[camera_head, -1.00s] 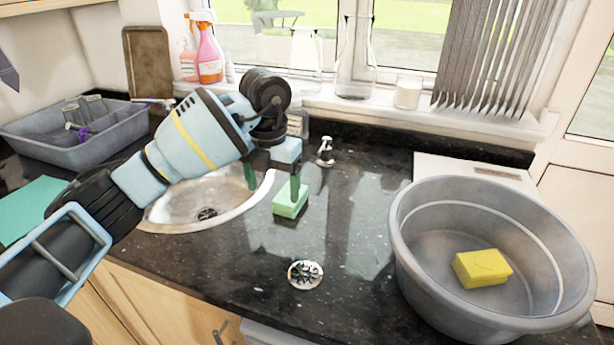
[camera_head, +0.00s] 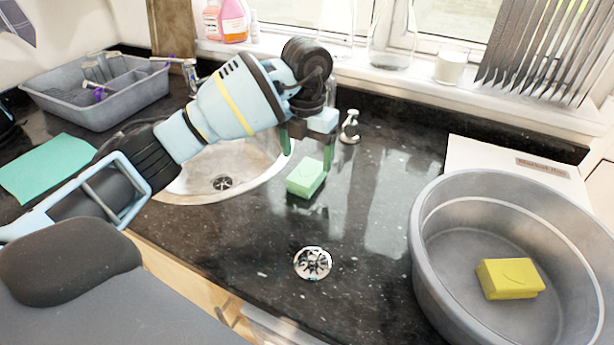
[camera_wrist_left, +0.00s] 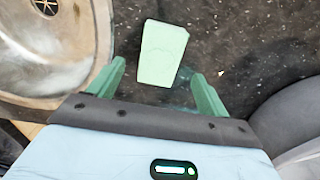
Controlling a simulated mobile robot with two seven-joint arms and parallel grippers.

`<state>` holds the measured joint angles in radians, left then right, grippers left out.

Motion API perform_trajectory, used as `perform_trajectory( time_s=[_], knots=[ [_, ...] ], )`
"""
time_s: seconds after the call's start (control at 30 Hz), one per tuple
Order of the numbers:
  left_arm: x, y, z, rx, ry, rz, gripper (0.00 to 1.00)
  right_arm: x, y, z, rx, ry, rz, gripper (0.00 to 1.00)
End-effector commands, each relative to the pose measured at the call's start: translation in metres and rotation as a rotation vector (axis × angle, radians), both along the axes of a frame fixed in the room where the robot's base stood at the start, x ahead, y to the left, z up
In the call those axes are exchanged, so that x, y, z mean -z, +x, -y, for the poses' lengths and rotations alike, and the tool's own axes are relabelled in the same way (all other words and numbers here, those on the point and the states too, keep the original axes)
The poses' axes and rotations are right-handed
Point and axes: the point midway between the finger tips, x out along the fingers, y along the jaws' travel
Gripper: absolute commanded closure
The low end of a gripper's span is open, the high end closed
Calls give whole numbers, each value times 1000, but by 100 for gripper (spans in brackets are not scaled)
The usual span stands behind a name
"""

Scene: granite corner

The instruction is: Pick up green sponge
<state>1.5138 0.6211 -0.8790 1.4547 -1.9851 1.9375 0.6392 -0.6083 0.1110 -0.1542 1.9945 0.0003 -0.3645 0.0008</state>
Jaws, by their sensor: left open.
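The green sponge (camera_head: 306,178) lies on the dark granite counter just right of the sink bowl. It also shows in the left wrist view (camera_wrist_left: 162,52) as a pale green block. My left gripper (camera_head: 307,153) is open and empty above the counter by the sponge. In the left wrist view its two green fingers (camera_wrist_left: 158,71) are spread, with the sponge ahead of and between them. No contact with the sponge is visible. My right gripper is not in view.
A metal sink (camera_head: 238,172) lies left of the sponge. A grey tub (camera_head: 428,235) holding a yellow sponge (camera_head: 509,279) stands at the right. A round drain fitting (camera_head: 313,263) sits in front. A grey rack tray (camera_head: 100,113) and green cloth (camera_head: 46,168) are at the left.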

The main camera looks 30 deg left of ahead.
Motion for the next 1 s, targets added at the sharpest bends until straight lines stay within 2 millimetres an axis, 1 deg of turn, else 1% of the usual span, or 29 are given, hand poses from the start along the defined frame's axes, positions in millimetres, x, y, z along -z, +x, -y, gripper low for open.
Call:
perform_trajectory(
  time_s=[0.07, 0.3, 0.4, 0.67, 0.7, 1.0],
  knots=[
    [7, -1, 0, 0, 0, -3, 22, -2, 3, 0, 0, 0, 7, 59],
    [39, -2, 0, 1, 0, -2, 22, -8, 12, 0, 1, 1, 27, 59],
    [48, -2, 0, 1, 0, -1, 22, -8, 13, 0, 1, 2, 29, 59],
    [51, -1, 0, 1, 0, 0, 22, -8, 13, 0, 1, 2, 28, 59],
    [51, -1, 0, 1, 0, 0, 23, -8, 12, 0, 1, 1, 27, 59],
    [51, -1, 0, 1, 0, 0, 62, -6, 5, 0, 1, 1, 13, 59]
  ],
)
